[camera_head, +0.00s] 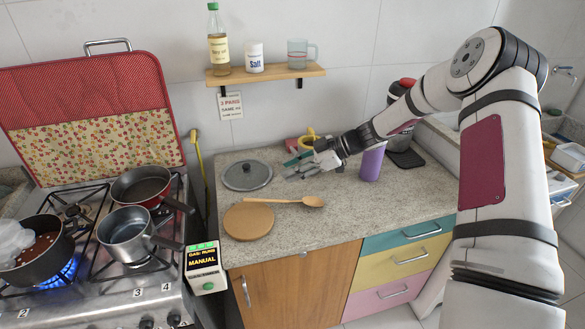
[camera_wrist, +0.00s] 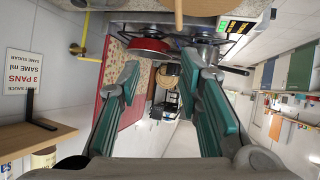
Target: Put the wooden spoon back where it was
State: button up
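The wooden spoon (camera_head: 290,202) lies on the stone counter (camera_head: 385,212), its bowl to the right. Its handle points left and ends at the back edge of a round wooden board (camera_head: 248,222). My gripper (camera_head: 296,168) is above the counter behind the spoon, apart from it, and points left. In the wrist view my gripper (camera_wrist: 162,75) shows two teal fingers spread wide with nothing between them. A tan piece at the top edge of that view is cut off; I cannot tell if it is the spoon.
A pot lid (camera_head: 247,176) lies left of my gripper. A purple cup (camera_head: 371,163) stands close to its right. The stove (camera_head: 100,280) at left holds several pans, with a blue flame lit. A shelf (camera_head: 265,75) holds a bottle, salt and a mug. The front right counter is clear.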

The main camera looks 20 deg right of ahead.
jog(key=b+v, duration=0.2)
jog(key=v, duration=1)
jog(key=s+a+r+m+g+h, duration=0.3)
jog(key=s+a+r+m+h, duration=0.5)
jog(key=s, duration=0.6)
jog(key=s+r+m+t+h, duration=0.1)
jog(key=s+r+m, duration=0.3)
jog(key=s, duration=0.5)
jog(key=s+a+r+m+t+h, duration=0.1)
jog(key=s+r+m+t+h, duration=0.1)
jog(key=s, duration=0.8)
notch_tip(320, 180, up, 3)
jog(key=shift+f+m+t, duration=0.2)
jog(key=shift+m+t, duration=0.6)
jog(key=shift+m, duration=0.3)
jog(key=shift+a, duration=0.15)
